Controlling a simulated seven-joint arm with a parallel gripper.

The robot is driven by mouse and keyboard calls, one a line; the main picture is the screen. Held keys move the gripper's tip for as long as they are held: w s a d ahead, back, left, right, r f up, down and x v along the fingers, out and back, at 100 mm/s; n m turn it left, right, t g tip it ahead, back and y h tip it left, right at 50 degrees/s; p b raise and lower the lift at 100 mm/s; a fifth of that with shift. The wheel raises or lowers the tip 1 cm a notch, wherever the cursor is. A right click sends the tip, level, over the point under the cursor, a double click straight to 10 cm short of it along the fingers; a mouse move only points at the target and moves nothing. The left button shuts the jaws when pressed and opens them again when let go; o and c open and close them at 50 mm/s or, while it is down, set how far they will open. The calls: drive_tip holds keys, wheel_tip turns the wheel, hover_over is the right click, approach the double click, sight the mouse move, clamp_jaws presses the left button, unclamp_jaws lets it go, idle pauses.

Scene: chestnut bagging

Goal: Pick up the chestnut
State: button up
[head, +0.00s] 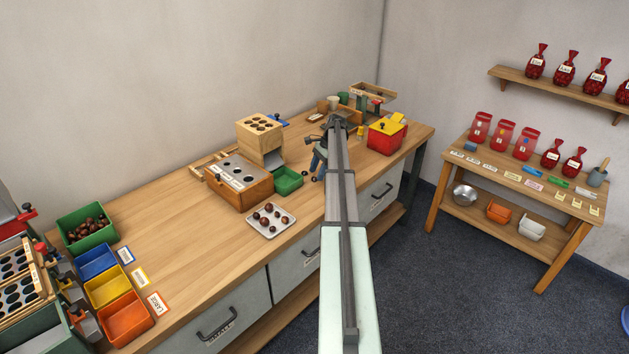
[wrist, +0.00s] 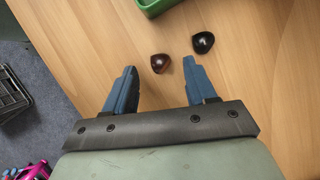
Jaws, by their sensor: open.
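Two loose chestnuts lie on the wooden bench in the wrist view. One is a reddish-brown chestnut (wrist: 160,63), just ahead of the gap between my fingertips. The other is a darker, nearly black chestnut (wrist: 203,42), farther ahead and to the right, just beyond the right fingertip. My gripper (wrist: 159,68) is open with its blue fingers spread, and nothing is held. In the head view my gripper (head: 318,164) is low over the bench, right of a small green tray. Small dark chestnuts (head: 313,178) show beside it there, partly hard to separate from the fingers.
The green tray (head: 288,181) sits just left of my gripper; its edge also shows in the wrist view (wrist: 150,8). A white tray (head: 270,235) holds several chestnuts nearer the bench front. A wooden box (head: 240,195) stands left. A red bin (head: 386,139) stands right.

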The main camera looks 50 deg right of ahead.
drive_tip(key=shift+x, duration=0.8)
drive_tip(key=shift+c, duration=0.5)
drive_tip(key=c, duration=0.8)
